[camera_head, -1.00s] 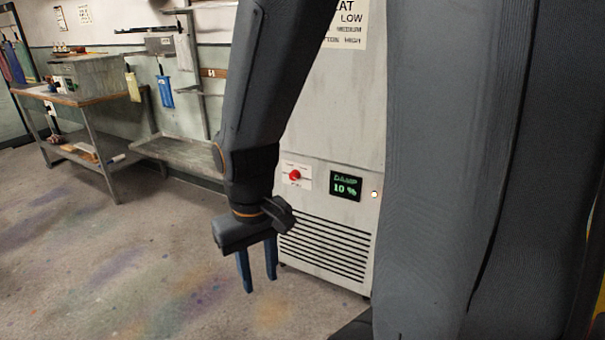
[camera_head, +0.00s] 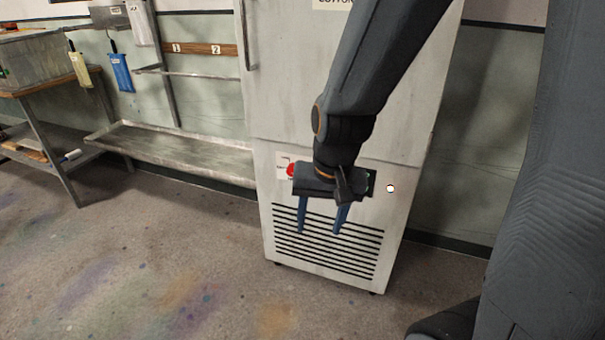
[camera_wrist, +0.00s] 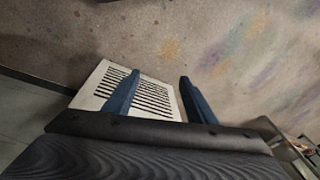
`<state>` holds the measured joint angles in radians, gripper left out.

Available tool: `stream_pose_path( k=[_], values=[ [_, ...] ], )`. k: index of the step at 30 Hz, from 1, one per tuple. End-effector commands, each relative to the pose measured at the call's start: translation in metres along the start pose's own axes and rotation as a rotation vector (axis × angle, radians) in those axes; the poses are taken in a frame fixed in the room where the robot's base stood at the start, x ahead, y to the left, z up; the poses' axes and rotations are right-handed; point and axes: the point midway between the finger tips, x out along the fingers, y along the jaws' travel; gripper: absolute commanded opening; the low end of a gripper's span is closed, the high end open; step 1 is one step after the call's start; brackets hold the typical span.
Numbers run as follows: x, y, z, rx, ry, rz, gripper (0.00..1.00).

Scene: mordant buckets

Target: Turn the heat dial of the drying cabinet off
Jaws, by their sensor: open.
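The drying cabinet (camera_head: 290,110) is a tall pale grey cabinet standing at the middle of the head view. Its red heat dial (camera_head: 291,170) shows at the left of the lower panel, partly hidden behind my gripper. My gripper (camera_head: 322,230) hangs fingers down in front of the vent slats, open and empty. The display beside the dial is mostly covered by my gripper. In the wrist view my two blue fingers (camera_wrist: 155,95) are spread apart, with the cabinet's slatted lower front (camera_wrist: 150,97) behind them. The dial is not visible there.
A small round light (camera_head: 391,188) is on the panel's right. A metal bench shelf (camera_head: 180,152) stands against the wall left of the cabinet. A workbench (camera_head: 40,85) with hanging blue and yellow items is at far left. The stained floor (camera_head: 190,270) in front is clear.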

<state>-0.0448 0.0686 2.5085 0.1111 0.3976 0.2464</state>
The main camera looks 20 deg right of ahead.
Motion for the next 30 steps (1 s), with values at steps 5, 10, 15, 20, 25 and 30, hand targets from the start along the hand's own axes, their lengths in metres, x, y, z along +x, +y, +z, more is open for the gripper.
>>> stream_pose_path(
  k=[5, 10, 15, 20, 25, 30],
  values=[
    [0.077, -0.062, -0.098, 0.539, 0.229, -0.176, 0.51],
    [0.127, -0.102, -0.187, 1.092, 0.421, -0.424, 0.51],
    [0.166, -0.12, -0.257, 1.609, 0.575, -0.749, 0.51],
    [0.197, -0.121, -0.297, 2.008, 0.684, -1.14, 0.51],
    [0.215, -0.114, -0.311, 2.253, 0.741, -1.578, 0.51],
    [0.222, -0.109, -0.308, 2.327, 0.748, -1.878, 0.51]
  ],
)
